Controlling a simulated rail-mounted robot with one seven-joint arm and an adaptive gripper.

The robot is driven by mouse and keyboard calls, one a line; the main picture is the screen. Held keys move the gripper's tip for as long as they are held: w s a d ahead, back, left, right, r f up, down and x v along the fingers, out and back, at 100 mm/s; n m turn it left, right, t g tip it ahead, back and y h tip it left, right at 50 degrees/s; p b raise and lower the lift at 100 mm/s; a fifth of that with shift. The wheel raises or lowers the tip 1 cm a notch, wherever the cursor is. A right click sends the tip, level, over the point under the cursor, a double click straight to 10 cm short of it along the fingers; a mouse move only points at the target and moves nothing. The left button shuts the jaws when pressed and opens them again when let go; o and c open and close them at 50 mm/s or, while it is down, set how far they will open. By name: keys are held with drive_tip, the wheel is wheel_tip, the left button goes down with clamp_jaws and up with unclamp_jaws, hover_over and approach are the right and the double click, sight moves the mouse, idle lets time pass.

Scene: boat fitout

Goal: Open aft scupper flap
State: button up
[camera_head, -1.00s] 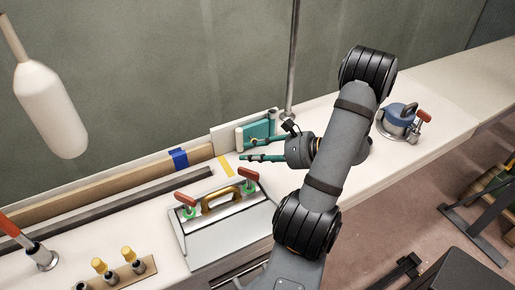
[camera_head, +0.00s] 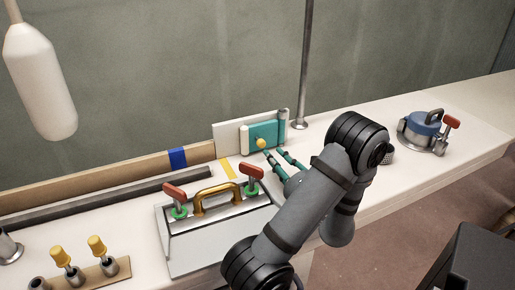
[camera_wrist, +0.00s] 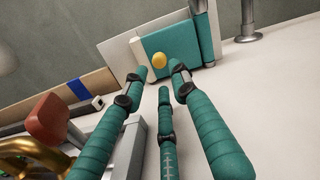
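The scupper flap is a teal panel (camera_head: 268,134) with a yellow knob (camera_head: 261,143), set on a white backing plate (camera_head: 226,132) at the bench's back edge. The panel looks closed. In the wrist view the teal panel (camera_wrist: 181,48) and yellow knob (camera_wrist: 159,60) lie straight ahead. My gripper (camera_wrist: 160,80) has its teal fingers spread, with the knob showing beyond and between the tips. Its fingers (camera_head: 274,156) also show in the head view just in front of the panel, apart from the knob and empty.
A grey hatch box (camera_head: 215,225) with a gold handle (camera_head: 218,197) and red-handled latches (camera_head: 175,191) stands left of my gripper. A metal pole (camera_head: 303,70) rises right of the flap. A blue-topped canister (camera_head: 422,125) sits farther right. Yellow-topped valves (camera_head: 97,247) stand front left.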

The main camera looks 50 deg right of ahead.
sight(263, 145)
drive_tip(key=x, duration=0.9)
drive_tip(key=shift+c, duration=0.6)
clamp_jaws()
